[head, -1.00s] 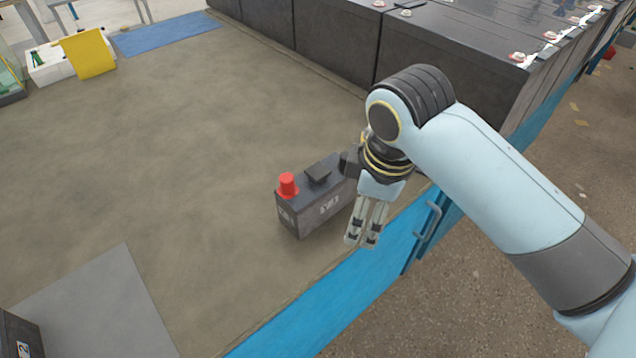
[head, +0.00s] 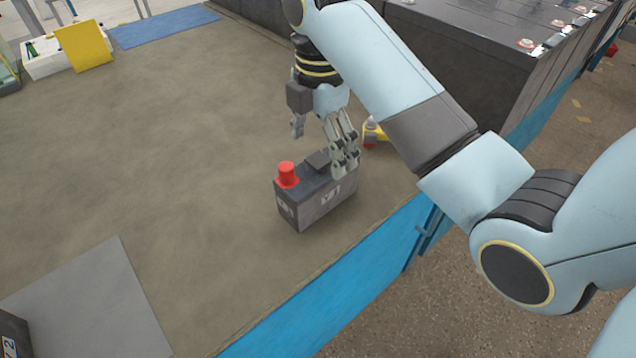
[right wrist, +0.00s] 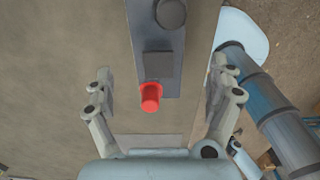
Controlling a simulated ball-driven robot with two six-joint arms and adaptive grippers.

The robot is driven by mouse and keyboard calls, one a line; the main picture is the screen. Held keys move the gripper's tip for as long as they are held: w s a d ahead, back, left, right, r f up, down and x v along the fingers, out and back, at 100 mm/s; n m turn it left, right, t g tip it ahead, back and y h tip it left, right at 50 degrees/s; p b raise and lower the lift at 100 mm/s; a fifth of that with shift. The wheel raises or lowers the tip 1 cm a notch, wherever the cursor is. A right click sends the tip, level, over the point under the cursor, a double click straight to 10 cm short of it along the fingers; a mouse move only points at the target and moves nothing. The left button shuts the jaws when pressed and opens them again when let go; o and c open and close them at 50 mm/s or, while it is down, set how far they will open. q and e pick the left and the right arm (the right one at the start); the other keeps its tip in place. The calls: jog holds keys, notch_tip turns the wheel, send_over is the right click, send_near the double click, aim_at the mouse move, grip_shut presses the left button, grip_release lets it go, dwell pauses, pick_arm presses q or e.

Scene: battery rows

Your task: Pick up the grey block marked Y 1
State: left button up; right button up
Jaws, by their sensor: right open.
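The grey block marked Y 1 (head: 318,208) stands upright on the brown table top near its front edge. It has a red knob and a dark raised piece on top. My right gripper (head: 322,152) is open and empty just above the block, with its fingers pointing down. In the right wrist view, the block (right wrist: 175,75) runs away from the camera, its red knob nearest. There the gripper (right wrist: 160,72) has one finger on each side, apart from the block. My left gripper is not in view.
A small yellow and red object (head: 374,132) is behind the block, partly hidden by my arm. A row of large dark batteries (head: 450,50) lines the back right. A grey mat (head: 90,305) lies front left.

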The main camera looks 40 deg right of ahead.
aim_at(318, 158)
notch_tip(318, 158, down, 6)
jog(key=shift+w+a+f+b, duration=0.1)
jog(key=shift+f+b, duration=0.05)
jog(key=shift+b, duration=0.25)
jog(key=shift+c, duration=0.4)
jog(key=c, duration=1.6)
jog(key=shift+w, duration=0.1)
jog(key=shift+c, duration=0.5)
